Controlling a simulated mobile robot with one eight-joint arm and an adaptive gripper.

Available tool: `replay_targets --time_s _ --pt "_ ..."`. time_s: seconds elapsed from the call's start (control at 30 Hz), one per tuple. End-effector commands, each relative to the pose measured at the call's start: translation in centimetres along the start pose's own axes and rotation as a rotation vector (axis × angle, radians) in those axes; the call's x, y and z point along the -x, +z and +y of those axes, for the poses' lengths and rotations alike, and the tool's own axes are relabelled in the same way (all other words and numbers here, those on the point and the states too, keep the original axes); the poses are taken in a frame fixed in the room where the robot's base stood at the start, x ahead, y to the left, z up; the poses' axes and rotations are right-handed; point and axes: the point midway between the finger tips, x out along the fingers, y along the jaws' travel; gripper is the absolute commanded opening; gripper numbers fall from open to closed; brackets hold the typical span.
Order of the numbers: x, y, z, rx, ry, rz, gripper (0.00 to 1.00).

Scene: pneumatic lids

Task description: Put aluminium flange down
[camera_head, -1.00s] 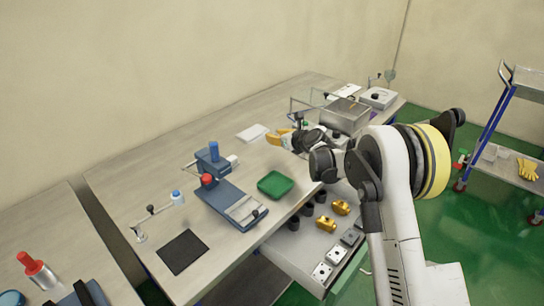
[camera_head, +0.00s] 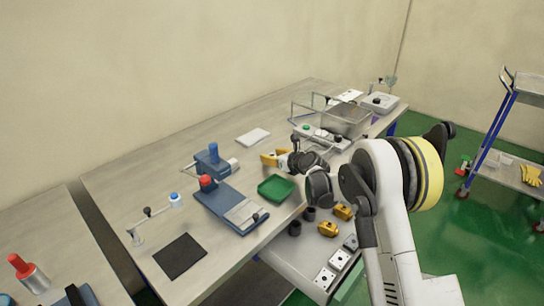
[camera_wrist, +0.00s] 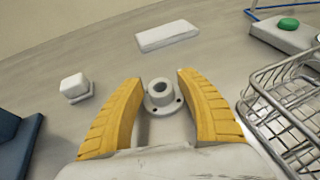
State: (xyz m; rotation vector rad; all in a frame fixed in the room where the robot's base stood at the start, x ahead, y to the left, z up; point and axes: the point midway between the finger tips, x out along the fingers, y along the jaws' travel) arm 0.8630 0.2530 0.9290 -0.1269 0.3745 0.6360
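The aluminium flange (camera_wrist: 161,97) is a small grey ring with a raised collar and a holed base. In the wrist view it sits upright between my gripper's two yellow fingers, low at the worktop (camera_wrist: 112,50). My gripper (camera_wrist: 160,80) looks open around it, with narrow gaps between the fingers and the flange. In the head view my gripper (camera_head: 272,158) is low over the bench, behind the green tray (camera_head: 275,188). The flange cannot be made out there.
A white plate (camera_wrist: 167,36) lies beyond the gripper, and a white block (camera_wrist: 76,87) stands to the left. A wire basket (camera_wrist: 285,110) is close on the right. A blue press-like fixture (camera_head: 225,200) stands left of the tray. Bare worktop lies around the flange.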

Motion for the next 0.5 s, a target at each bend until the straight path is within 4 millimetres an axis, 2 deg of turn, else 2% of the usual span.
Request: replay_targets --time_s 0.37,0.5 --pt "0.2 0.5 0.0 0.0 0.0 0.0 0.48" --pt "2.2 0.6 -0.1 0.0 -0.001 0.001 0.48"
